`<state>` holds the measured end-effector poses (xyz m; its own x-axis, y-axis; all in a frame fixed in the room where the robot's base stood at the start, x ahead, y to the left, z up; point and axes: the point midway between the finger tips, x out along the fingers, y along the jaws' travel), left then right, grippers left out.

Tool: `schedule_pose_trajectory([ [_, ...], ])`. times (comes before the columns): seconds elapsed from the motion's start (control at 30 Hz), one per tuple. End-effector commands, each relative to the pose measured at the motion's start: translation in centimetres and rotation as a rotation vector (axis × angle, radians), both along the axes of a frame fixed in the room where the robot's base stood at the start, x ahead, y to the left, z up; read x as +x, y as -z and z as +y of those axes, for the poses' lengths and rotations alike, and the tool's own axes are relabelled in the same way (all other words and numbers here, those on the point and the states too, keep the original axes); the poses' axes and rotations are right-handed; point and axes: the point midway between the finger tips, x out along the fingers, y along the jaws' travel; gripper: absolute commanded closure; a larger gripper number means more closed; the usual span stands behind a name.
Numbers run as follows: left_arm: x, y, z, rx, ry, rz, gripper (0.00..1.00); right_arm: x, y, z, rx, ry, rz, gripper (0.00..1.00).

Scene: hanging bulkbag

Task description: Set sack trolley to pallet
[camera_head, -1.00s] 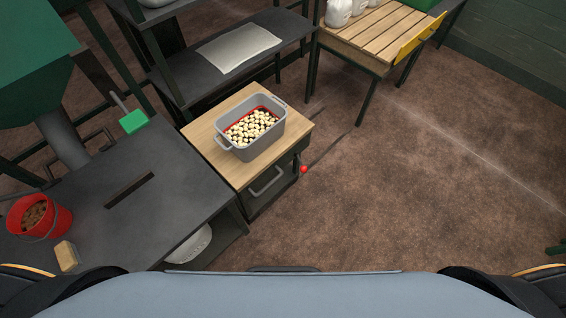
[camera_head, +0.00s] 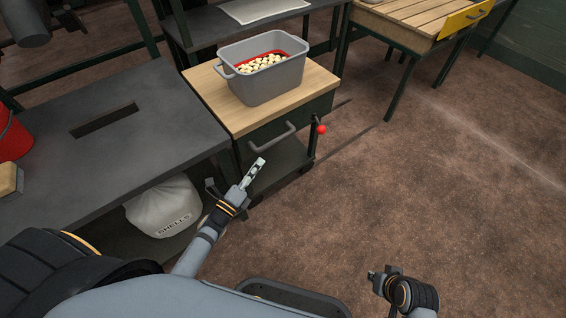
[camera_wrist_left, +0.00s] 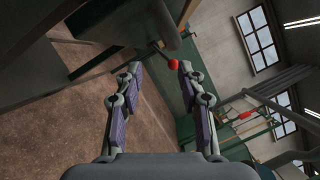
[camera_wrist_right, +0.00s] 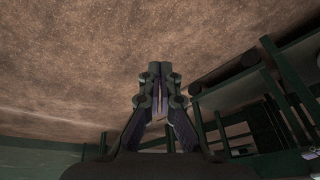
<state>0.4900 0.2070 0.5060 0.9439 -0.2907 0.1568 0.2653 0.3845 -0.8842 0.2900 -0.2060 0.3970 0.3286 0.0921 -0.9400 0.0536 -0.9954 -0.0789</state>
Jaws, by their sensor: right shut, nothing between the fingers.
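A wheeled cart with a wooden top (camera_head: 250,115), a grey front handle (camera_head: 268,139) and a red-knobbed lever (camera_head: 321,129) at its right side stands beside the dark bench; I take it for the trolley. My left gripper (camera_head: 254,174) is open and empty, just in front of the cart below its handle. In the left wrist view its fingers (camera_wrist_left: 160,76) are apart, with the red knob (camera_wrist_left: 173,64) beyond the tips. My right gripper (camera_head: 377,276) is shut and empty over bare floor; its fingers (camera_wrist_right: 160,75) meet in the right wrist view. I cannot identify a pallet surely; a slatted wooden platform (camera_head: 408,15) stands at the back right.
A grey tub (camera_head: 262,83) of pale pieces sits on the cart. The dark bench (camera_head: 150,125) is at left, with a white sack marked SHELLS (camera_head: 160,212) beneath, a red bucket (camera_head: 12,138) and a tan block (camera_head: 10,179) on it. Brown floor (camera_head: 440,180) to the right is clear.

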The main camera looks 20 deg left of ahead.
Motion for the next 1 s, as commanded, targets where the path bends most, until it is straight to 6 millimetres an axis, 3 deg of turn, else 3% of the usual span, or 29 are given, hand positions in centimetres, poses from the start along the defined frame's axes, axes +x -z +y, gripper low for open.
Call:
schedule_pose_trajectory([
  [0.33, 0.8, -1.6, -1.0, 0.071, 0.016, -0.089, 0.61, 0.1, -0.9, 0.4, 0.009, -0.007, -0.015, 1.00],
  [0.7, 7.6, -3.1, -3.3, 0.067, 0.014, -0.086, 0.61, 0.3, -0.1, 0.6, 0.019, -0.003, -0.049, 1.00],
  [1.0, 9.7, -3.5, -4.0, 0.067, 0.015, -0.082, 0.61, 0.4, 0.0, 0.6, 0.022, -0.003, -0.061, 1.00],
])
